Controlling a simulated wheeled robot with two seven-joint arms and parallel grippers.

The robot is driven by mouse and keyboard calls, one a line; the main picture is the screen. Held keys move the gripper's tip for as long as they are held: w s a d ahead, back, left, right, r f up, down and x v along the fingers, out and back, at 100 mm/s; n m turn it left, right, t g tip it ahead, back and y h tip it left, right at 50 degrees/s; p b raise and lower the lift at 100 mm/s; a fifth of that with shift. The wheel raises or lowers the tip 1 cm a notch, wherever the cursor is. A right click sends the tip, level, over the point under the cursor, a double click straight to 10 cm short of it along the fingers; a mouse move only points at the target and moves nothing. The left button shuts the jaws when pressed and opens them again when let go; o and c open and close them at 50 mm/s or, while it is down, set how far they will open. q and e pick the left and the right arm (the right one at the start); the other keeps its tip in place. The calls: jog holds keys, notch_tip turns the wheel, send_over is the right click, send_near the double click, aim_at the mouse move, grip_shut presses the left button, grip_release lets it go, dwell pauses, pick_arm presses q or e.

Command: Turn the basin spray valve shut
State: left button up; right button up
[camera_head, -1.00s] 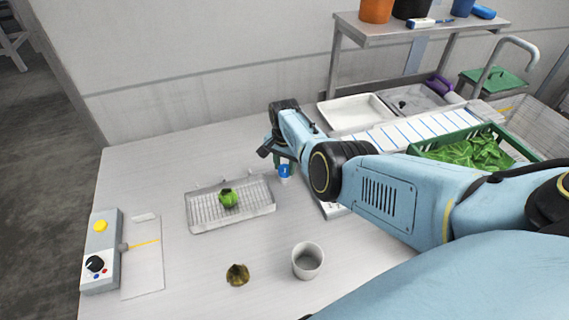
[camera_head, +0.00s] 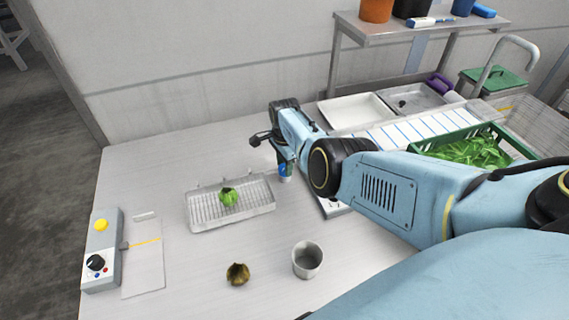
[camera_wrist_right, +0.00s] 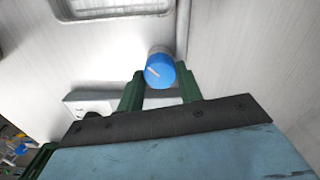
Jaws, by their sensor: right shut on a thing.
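The spray valve's blue round knob (camera_wrist_right: 160,73) has a pale line across its face and sits on a short metal body (camera_wrist_right: 158,50). In the head view the blue knob (camera_head: 284,168) shows only in part behind my gripper, right of the wire tray. My right gripper (camera_wrist_right: 161,78) has its two green fingers on either side of the knob and is shut on it. In the head view this gripper (camera_head: 284,159) points down at the table. My left gripper is not in view.
A wire tray (camera_head: 207,221) holds a green vegetable (camera_head: 228,197). A metal cup (camera_head: 307,260), a brown item (camera_head: 237,274) and a control box (camera_head: 103,250) stand in front. A green crate of leaves (camera_head: 490,132) and a white basin (camera_head: 357,112) are at the right.

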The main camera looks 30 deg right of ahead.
dwell(0.3)
jog(key=o, duration=1)
jog(key=shift+r, duration=0.1)
jog(key=shift+r, duration=0.25)
notch_tip(320, 180, up, 13)
jog(key=p, duration=0.3)
jog(key=shift+f+p, duration=0.1)
jog(key=shift+p, duration=0.2)
